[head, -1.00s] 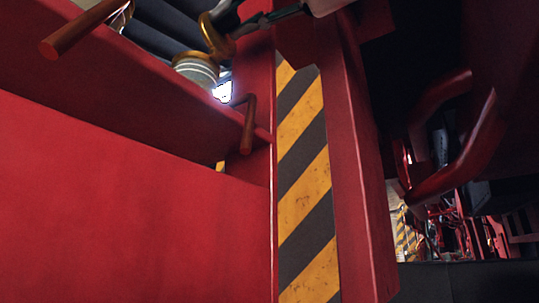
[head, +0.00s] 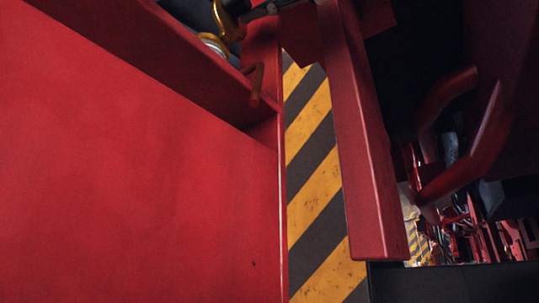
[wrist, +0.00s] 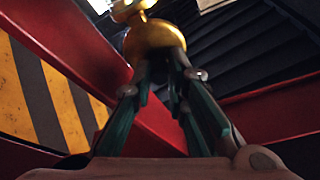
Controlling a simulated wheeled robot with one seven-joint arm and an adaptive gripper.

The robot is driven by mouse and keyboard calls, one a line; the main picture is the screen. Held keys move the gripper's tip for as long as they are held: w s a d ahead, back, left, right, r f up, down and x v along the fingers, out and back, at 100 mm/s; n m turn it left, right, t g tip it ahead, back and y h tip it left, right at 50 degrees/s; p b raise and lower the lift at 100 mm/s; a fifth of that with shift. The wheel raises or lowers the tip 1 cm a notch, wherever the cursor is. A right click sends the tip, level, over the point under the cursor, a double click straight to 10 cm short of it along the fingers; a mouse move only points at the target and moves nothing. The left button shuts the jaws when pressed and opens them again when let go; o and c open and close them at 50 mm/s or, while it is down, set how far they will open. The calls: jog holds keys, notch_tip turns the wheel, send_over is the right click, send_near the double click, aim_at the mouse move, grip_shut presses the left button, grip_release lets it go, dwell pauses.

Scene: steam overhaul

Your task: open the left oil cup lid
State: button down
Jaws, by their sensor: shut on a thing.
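The left oil cup (head: 213,44) shows at the top of the head view, mostly hidden behind a red ledge. Its gold lid (head: 224,18) stands above the cup, tilted, and is cut by the top edge of the picture. In the wrist view the rounded brass lid (wrist: 153,37) sits at the tips of my gripper (wrist: 161,58), whose fingers are shut on it. My gripper (head: 258,10) reaches the lid from the right in the head view. Whether the lid is fully open cannot be told.
A large red panel (head: 130,150) fills the left. A red handle (head: 256,84) sits beside the cup. A red post (head: 362,150) and a yellow-black striped plate (head: 315,180) stand in the middle. Bent red bars (head: 465,165) stand on the right.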

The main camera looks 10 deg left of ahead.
jog(key=c, duration=1.6)
grip_release()
jog(key=shift+o, duration=0.2)
jog(key=v, duration=1.2)
